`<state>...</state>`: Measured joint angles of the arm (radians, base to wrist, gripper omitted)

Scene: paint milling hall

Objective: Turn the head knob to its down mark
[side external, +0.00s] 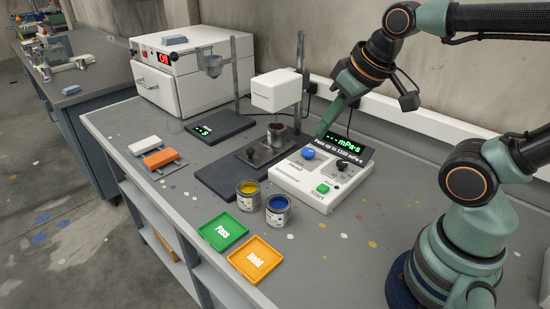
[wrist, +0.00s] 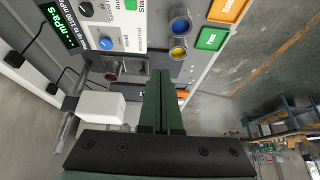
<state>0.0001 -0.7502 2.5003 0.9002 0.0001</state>
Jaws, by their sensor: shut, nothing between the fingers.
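The white control box (side external: 292,188) stands on the bench below my arm. A blue knob (side external: 308,154) sits at its upper left, with small lettering beside it that I cannot read surely; I take it as the head knob. The knob also shows in the wrist view (wrist: 106,44). Its pointer and marks are too small to read. My gripper (side external: 321,132) is shut and empty, above the back of the box, near the blue knob and apart from it. Its closed fingers show in the wrist view (wrist: 161,75). The white measuring head (side external: 277,92) hangs on a post above a metal cup.
A black knob (side external: 342,166) and a green start button (side external: 323,188) share the box. A tilted display (side external: 345,150) stands behind. Yellow (side external: 248,196) and blue (side external: 278,212) paint cans and two trays, green (side external: 222,231) and orange (side external: 255,260), stand in front.

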